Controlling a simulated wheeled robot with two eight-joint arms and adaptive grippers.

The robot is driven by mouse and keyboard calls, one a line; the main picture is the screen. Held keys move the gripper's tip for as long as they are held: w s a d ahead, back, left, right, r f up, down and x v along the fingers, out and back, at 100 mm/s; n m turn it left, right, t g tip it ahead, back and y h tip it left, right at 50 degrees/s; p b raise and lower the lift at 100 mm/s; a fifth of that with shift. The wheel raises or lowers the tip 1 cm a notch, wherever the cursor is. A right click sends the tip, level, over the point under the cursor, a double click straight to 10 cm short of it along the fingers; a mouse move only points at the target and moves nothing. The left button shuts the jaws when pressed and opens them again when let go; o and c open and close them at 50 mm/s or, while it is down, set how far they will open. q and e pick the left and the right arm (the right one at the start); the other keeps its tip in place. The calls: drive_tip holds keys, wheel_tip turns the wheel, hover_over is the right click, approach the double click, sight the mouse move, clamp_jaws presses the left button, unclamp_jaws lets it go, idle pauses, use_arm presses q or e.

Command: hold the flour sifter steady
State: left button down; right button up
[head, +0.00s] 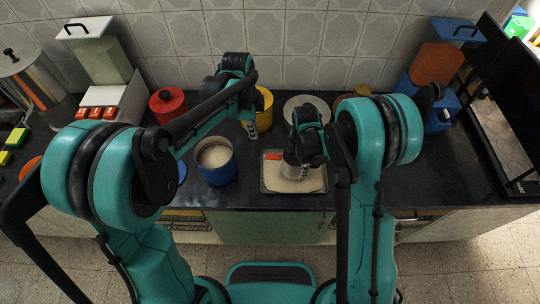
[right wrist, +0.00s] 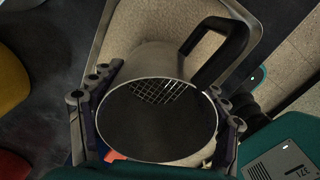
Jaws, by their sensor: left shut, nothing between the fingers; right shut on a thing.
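The flour sifter (right wrist: 160,135) is a steel cup with a wire mesh inside and a black handle. In the right wrist view its open mouth faces the camera. My right gripper (head: 301,165) is shut on its sides, one finger on each side. In the head view the sifter (head: 291,168) is partly hidden by that gripper, above a shallow metal tray (head: 317,189) holding pale flour. I cannot tell whether it touches the flour. My left gripper (head: 251,130) is shut and empty, above the counter between a blue pot and a yellow container.
The blue pot (head: 217,175) with pale contents stands left of the tray. Dispensers stand at both sides. The counter's front edge runs just before the tray.

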idle(0.3)
drive_tip(key=o, duration=1.4)
wheel_tip(320, 180, up, 12)
